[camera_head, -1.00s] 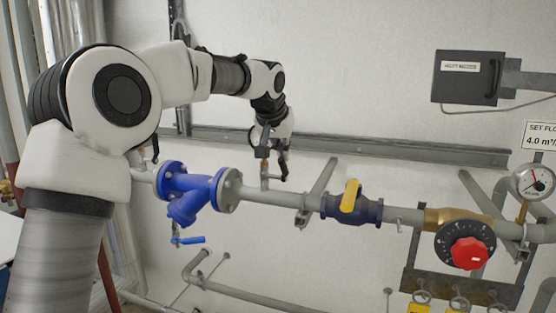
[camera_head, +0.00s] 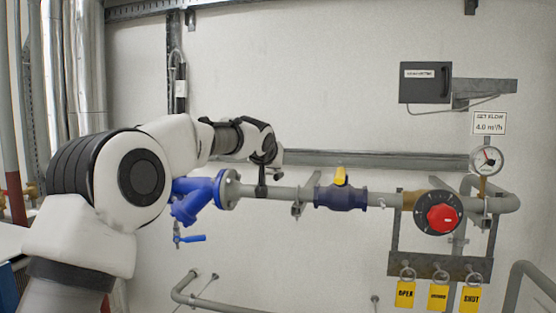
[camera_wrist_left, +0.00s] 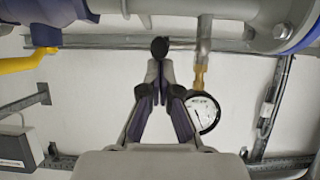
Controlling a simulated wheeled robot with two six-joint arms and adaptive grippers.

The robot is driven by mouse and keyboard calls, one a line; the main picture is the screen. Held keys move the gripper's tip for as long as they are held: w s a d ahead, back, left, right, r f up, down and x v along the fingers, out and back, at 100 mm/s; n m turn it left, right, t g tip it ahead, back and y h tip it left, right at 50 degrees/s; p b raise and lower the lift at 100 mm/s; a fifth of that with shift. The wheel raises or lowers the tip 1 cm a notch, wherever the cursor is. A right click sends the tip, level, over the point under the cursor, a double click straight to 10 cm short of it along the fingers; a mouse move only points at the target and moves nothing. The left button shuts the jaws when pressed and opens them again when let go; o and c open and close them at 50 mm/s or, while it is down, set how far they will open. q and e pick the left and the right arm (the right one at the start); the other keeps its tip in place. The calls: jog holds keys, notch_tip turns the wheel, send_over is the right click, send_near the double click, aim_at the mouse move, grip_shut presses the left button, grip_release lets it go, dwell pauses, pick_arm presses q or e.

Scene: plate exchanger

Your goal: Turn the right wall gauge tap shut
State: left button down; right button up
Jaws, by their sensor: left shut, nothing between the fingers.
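A round white-faced gauge (camera_head: 486,160) with a brass stem (camera_head: 483,188) stands on the pipe at the far right of the head view; its tap handle is too small to make out. My left gripper (camera_head: 262,185) is far left of it, pointing down at the pipe between the blue strainer and the blue valve. In the left wrist view, the left gripper (camera_wrist_left: 160,60) is shut and empty, with a dark rounded piece at its fingertips that I cannot identify. Another gauge (camera_wrist_left: 203,112) with a brass fitting (camera_wrist_left: 199,77) hangs beside its fingers. My right gripper is not in view.
The blue strainer (camera_head: 192,198) and yellow-handled valve (camera_head: 340,194) sit on the pipe. A red-knobbed dial valve (camera_head: 440,218) is left of the far-right gauge. Yellow tags (camera_head: 438,297) hang below, and a dark box (camera_head: 425,83) is above.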

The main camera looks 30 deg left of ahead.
pick_arm(q)
jog(key=shift+f, duration=0.5)
jog(key=shift+d+f+b, duration=0.1)
jog(key=shift+f+b, duration=0.1)
jog(key=shift+b, duration=0.1)
jog(key=shift+r, duration=0.1)
